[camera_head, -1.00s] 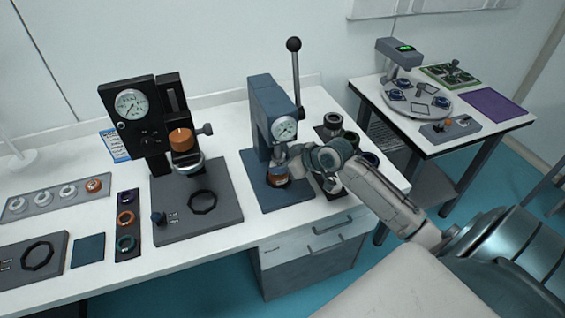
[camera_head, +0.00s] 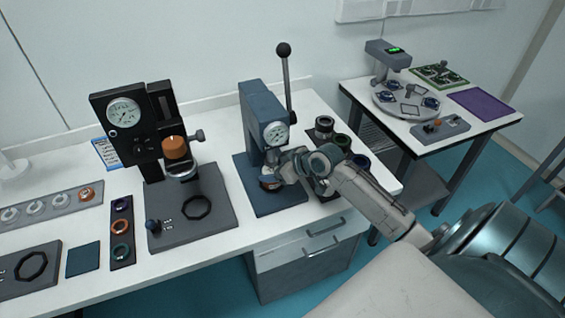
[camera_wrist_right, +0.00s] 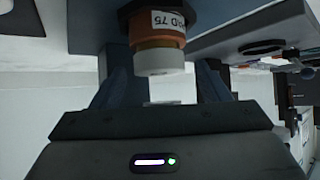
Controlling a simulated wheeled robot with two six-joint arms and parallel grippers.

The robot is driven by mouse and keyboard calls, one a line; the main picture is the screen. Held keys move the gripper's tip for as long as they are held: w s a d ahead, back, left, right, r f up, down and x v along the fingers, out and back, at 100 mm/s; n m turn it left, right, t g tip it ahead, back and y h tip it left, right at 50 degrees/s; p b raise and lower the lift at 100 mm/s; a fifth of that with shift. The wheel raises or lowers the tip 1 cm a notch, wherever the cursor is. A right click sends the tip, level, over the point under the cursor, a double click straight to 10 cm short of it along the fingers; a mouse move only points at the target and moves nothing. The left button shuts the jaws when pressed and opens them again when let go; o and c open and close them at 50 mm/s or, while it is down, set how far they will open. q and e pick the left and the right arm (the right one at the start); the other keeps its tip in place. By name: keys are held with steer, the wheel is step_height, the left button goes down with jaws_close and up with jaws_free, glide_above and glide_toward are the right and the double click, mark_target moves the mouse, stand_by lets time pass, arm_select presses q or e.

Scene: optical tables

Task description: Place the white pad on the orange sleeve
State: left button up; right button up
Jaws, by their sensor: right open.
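In the right wrist view, which looks upside down, the orange sleeve (camera_wrist_right: 145,32) bears a white label and stands on a dark base. The white pad (camera_wrist_right: 160,62) sits against the sleeve's free end, in line with it and touching it. My right gripper (camera_wrist_right: 164,72) is open, with one finger on each side of the pad and visible gaps between. In the head view my right gripper (camera_head: 281,176) is at the blue press (camera_head: 258,115), just right of the sleeve (camera_head: 268,183), which is partly hidden. My left gripper is out of view.
The press lever (camera_head: 286,80) rises above the gripper. A black gauge stand (camera_head: 125,120) is to the left. Dark cups (camera_head: 324,127) stand close behind and right of my gripper. A second table (camera_head: 480,135) is at the right.

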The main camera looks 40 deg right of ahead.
steer(key=v, duration=1.2)
